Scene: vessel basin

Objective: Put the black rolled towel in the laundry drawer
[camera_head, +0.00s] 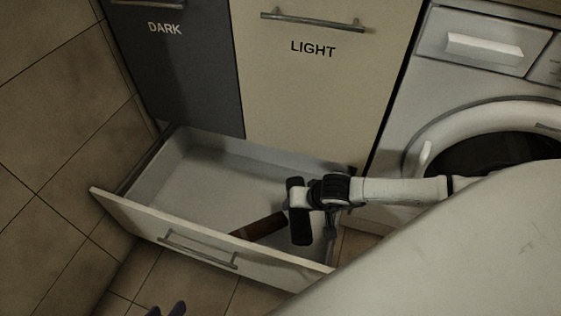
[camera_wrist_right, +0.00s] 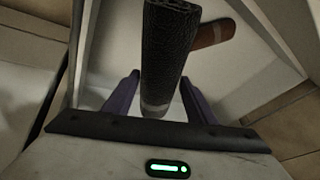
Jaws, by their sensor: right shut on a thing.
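The laundry drawer (camera_head: 220,166) is pulled open below the DARK and LIGHT cabinet fronts. My right gripper (camera_wrist_right: 160,92) has its purple fingers on both sides of the black rolled towel (camera_wrist_right: 170,45) and is shut on it. In the head view the black rolled towel (camera_head: 301,229) is held over the right end of the drawer, near its front panel. A brown rolled item (camera_head: 258,228) lies in the drawer beside it, partly behind the front panel. It also shows in the right wrist view (camera_wrist_right: 214,34).
A washing machine (camera_head: 460,85) with a round door stands right of the cabinet. A tiled wall (camera_head: 50,130) is close on the left. The drawer's left and middle floor is bare. Its front panel (camera_head: 200,238) stands out over the tiled floor.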

